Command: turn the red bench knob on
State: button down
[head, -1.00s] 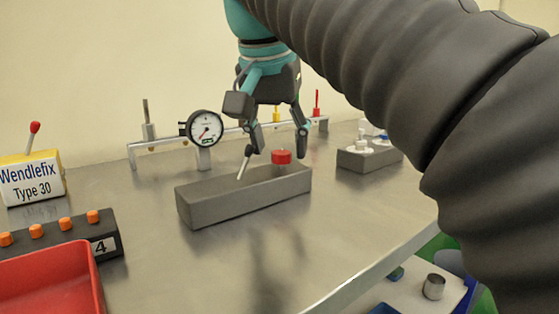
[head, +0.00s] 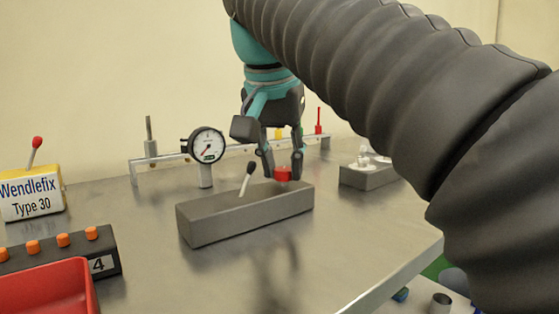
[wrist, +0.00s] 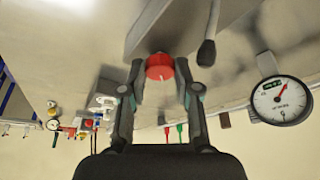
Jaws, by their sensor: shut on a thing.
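The red knob (head: 283,174) sits on top of the right end of a long grey block (head: 235,217) on the bench. My gripper (head: 283,170) reaches down from above with one finger on each side of the knob and is shut on it. In the wrist view the red knob (wrist: 159,67) lies between the two fingertips of my gripper (wrist: 161,76), and a pale mark shows on it. The knob's sides are partly hidden by the fingers in the head view.
A black-tipped lever (head: 246,180) stands on the same block, left of my fingers. A round gauge (head: 207,146) on a metal rail is behind. Another grey block (head: 365,177) is at right. A red tray (head: 50,288) and orange-button box (head: 108,248) stand front left.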

jog(key=n+p, duration=0.1)
jog(key=n, duration=0.1)
jog(key=n+y+p, duration=0.1)
jog(key=shift+d+r+n, duration=0.1)
jog(key=shift+d+n, duration=0.1)
jog(key=shift+n, duration=0.2)
jog(key=n+p, duration=0.1)
jog(key=n+y, duration=0.1)
jog(key=n, duration=0.1)
jog(key=n+y+p, duration=0.1)
jog(key=n, duration=0.1)
jog(key=shift+d+p, duration=0.25)
jog(key=shift+p, duration=0.05)
jog(key=n+y, duration=0.1)
jog(key=n, duration=0.1)
jog(key=n+g+p, duration=0.1)
jog(key=n, duration=0.2)
jog(key=shift+w+d+y+p, duration=0.1)
jog(key=shift+w+y+p, duration=0.05)
jog(key=shift+y+p, duration=0.2)
jog(key=shift+w+n+g+y, duration=0.1)
jog(key=shift+n+g+y, duration=0.25)
jog(key=shift+n, duration=0.6)
jog(key=shift+w+n+g+y, duration=0.1)
jog(key=shift+n+g, duration=0.35)
jog(key=shift+n, duration=0.5)
jog(key=shift+s, duration=0.1)
jog(key=c, duration=0.8)
grip_release()
